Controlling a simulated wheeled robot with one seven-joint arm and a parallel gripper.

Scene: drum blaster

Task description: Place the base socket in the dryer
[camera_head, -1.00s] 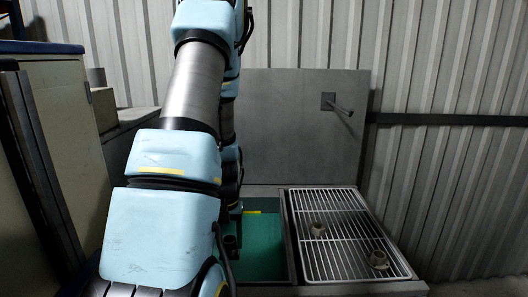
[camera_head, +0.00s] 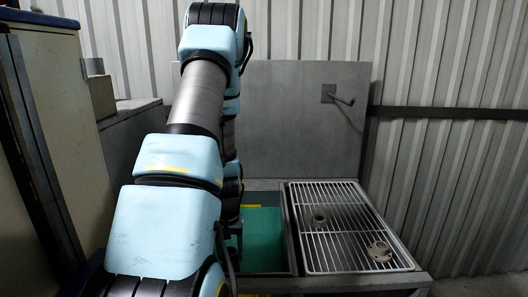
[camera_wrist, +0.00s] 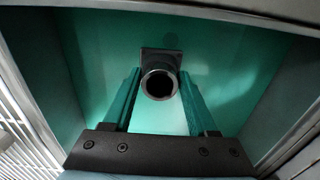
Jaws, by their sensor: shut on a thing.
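The base socket (camera_wrist: 158,84), a dark round tube with a squarish plate behind it, sits between the two green-tinted fingers of my gripper (camera_wrist: 159,80) in the wrist view. The gripper is shut on it, with the open round mouth of the socket facing the camera. In the head view my gripper (camera_head: 234,230) is at the lower end of my arm, over the left part of the green-floored basin (camera_head: 262,240). The socket is not clearly visible there, being small and largely behind my arm. I cannot tell which thing is the dryer.
A white wire rack (camera_head: 345,255) lies right of the basin. Cabinets (camera_head: 55,110) stand at left.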

